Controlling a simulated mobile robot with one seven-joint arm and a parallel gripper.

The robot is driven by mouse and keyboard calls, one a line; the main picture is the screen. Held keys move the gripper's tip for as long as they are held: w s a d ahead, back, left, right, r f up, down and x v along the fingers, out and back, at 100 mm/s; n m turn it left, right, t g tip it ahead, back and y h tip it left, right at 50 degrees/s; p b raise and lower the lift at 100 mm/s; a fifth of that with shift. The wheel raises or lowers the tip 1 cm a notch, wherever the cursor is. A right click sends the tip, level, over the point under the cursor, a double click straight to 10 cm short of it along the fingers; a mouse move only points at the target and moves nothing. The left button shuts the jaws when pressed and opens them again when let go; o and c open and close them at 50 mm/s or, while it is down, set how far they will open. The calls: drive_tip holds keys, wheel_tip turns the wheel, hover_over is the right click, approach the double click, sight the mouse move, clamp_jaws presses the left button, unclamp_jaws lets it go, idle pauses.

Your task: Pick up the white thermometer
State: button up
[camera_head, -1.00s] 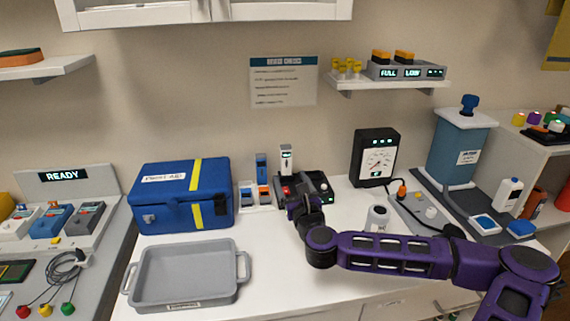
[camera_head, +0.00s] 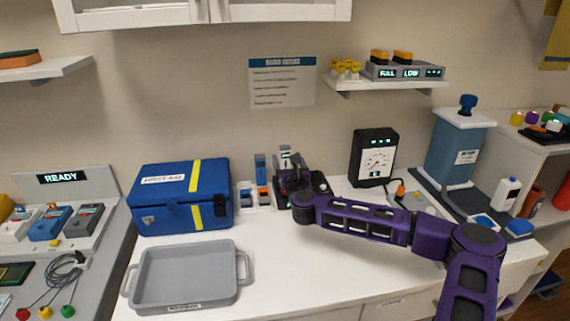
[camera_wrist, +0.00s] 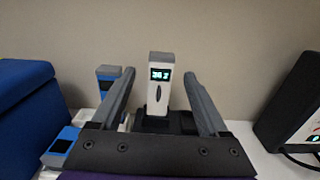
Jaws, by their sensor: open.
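The white thermometer (camera_wrist: 159,100) stands upright in the wrist view, with a grey top and a small lit display. My gripper (camera_wrist: 158,82) is open, with one finger on each side of the thermometer and a gap visible on both sides. In the head view the thermometer's top (camera_head: 286,155) shows just beyond my gripper (camera_head: 291,170), at a black holder (camera_head: 320,184) against the wall. My arm hides most of the holder and the thermometer's lower part.
Blue-and-white devices (camera_head: 262,178) stand just left of the thermometer, with a blue first aid box (camera_head: 182,215) further left. A black gauge (camera_head: 375,160) stands to the right. A grey tray (camera_head: 140,290) lies at the front left. The counter's front middle is clear.

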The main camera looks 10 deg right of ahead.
sight(286, 152)
drive_tip(key=w, duration=0.5)
drive_tip(key=shift+r, duration=0.25)
drive_tip(key=shift+d, duration=0.1)
drive_tip(key=shift+s, duration=0.1)
clamp_jaws()
